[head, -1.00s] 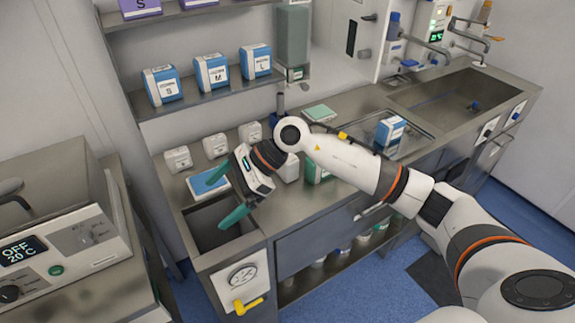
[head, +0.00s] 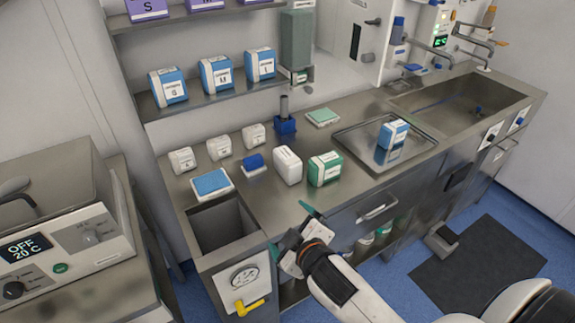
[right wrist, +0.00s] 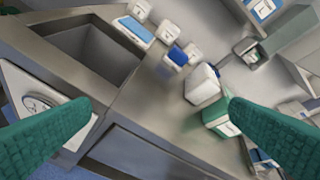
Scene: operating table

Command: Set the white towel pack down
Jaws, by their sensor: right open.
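A white pack (head: 287,165), which looks like the white towel pack, stands upright on the steel counter (head: 262,203). It is left of a green-and-white pack (head: 325,168) and close to it. My right gripper (head: 290,229) is open and empty at the counter's front edge, in front of the white pack and apart from it. In the right wrist view the white pack (right wrist: 202,84) shows beyond the two green fingers, right of centre. My left gripper is not in view.
A sunken basin (head: 222,228) lies at the counter's left end, with a blue-topped pad (head: 212,183) behind it. A small blue-and-white item (head: 255,162) and small white boxes (head: 219,147) stand left of the white pack. A steel tray (head: 360,137) holds a blue-and-white pack (head: 393,133).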

